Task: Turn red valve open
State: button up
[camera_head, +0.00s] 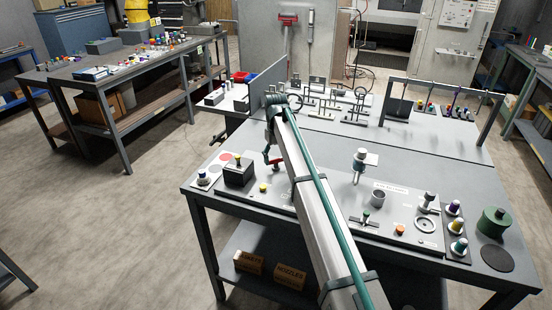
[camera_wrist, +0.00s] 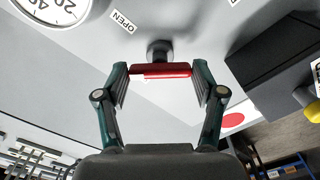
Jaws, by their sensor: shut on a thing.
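The red valve handle (camera_wrist: 160,70) shows in the wrist view as a red bar on a dark round stem, set on a grey panel. My gripper (camera_wrist: 160,82) has one finger at each end of the bar and is shut on it. An "OPEN" label (camera_wrist: 123,20) lies on the panel, up and left of the stem. In the head view a small red part of the valve (camera_head: 274,161) shows just left of my arm. My arm hides much of the area around it.
A round gauge (camera_wrist: 50,8) is at the upper left of the wrist view. A black box (camera_head: 239,172) stands left of the valve, with a red disc (camera_head: 225,156) near it. A small cup (camera_head: 377,198) and several fittings stand right of my arm.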

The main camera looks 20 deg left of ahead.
jog(key=m, duration=0.4)
jog(key=shift+m, duration=0.3)
jog(key=m, duration=0.4)
jog(key=shift+m, duration=0.3)
jog(key=o, duration=1.1)
jog(key=shift+o, duration=0.2)
notch_tip(320, 180, up, 12)
